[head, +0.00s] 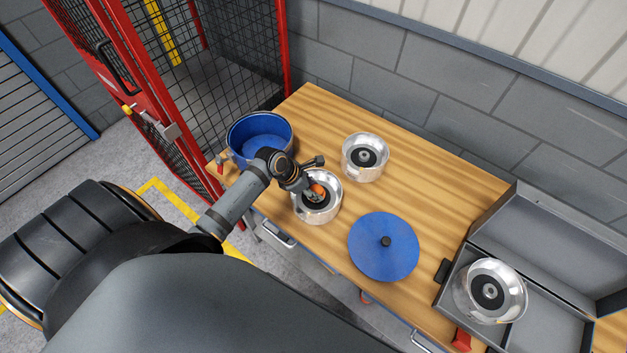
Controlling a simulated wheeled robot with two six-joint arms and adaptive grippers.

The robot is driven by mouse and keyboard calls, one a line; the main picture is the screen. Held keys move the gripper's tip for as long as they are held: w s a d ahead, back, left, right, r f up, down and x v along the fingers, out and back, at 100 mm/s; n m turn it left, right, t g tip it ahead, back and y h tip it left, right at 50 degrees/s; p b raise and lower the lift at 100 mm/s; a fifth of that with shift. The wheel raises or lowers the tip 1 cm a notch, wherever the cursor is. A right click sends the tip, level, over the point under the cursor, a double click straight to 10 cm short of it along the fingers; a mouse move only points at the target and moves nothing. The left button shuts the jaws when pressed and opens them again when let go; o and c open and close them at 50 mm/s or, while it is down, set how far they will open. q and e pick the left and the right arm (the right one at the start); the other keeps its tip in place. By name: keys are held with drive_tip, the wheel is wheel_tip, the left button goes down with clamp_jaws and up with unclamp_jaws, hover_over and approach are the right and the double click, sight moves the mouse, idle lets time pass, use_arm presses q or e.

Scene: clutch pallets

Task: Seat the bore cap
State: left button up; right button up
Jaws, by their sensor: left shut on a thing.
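The bore cap looks like the small orange piece (318,190) at the tip of my left gripper (313,194). The gripper is shut on it, and its fingers partly hide it. Cap and gripper are over the dark centre of a silver clutch housing (329,213) near the table's front edge. I cannot tell whether the cap touches the bore. A second silver housing (364,173) stands behind it to the right, with its dark centre uncovered. A third housing (508,302) sits in the grey case. My right gripper is not in view.
A blue open pot (233,127) stands at the table's left end. A round blue lid (372,262) with a black knob lies right of the housing. The open grey case (480,226) is at the right. Bare wooden tabletop (433,185) lies toward the wall. A red mesh fence (289,60) stands left.

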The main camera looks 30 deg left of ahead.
use_arm(q)
drive_tip(key=o, duration=0.9)
drive_tip(key=o, duration=0.4)
drive_tip(key=shift+r, duration=0.15)
wheel_tip(320, 180, up, 2)
drive_tip(key=shift+r+p, duration=0.1)
drive_tip(key=shift+p, duration=0.95)
drive_tip(key=shift+r, duration=2.3)
